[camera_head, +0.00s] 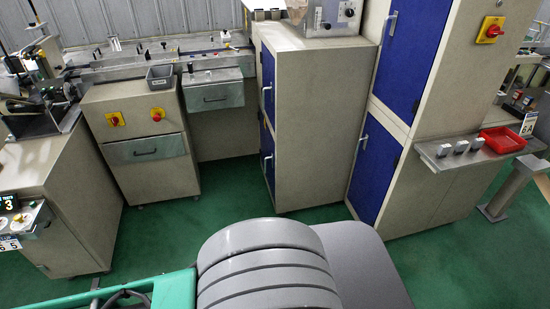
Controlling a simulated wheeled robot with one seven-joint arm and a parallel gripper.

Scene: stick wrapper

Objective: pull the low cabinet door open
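Two low blue cabinet doors show in the head view, and I cannot tell which one the task means. One is the lower door (376,165) of the tall right cabinet, with a pale bar handle (360,143) near its left edge. The other is the narrow lower door (267,146) on the left face of the middle cabinet, seen at a steep angle, with a small handle (268,160). Both doors look closed. My gripper is not in view, so its place relative to the doors is hidden.
Upper blue doors sit above both. A grey side shelf (470,157) with a red tray (503,139) juts out at right. Drawer units (150,186) stand at left. Green floor (330,214) is clear before the cabinets; a teal frame (172,290) is at bottom left.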

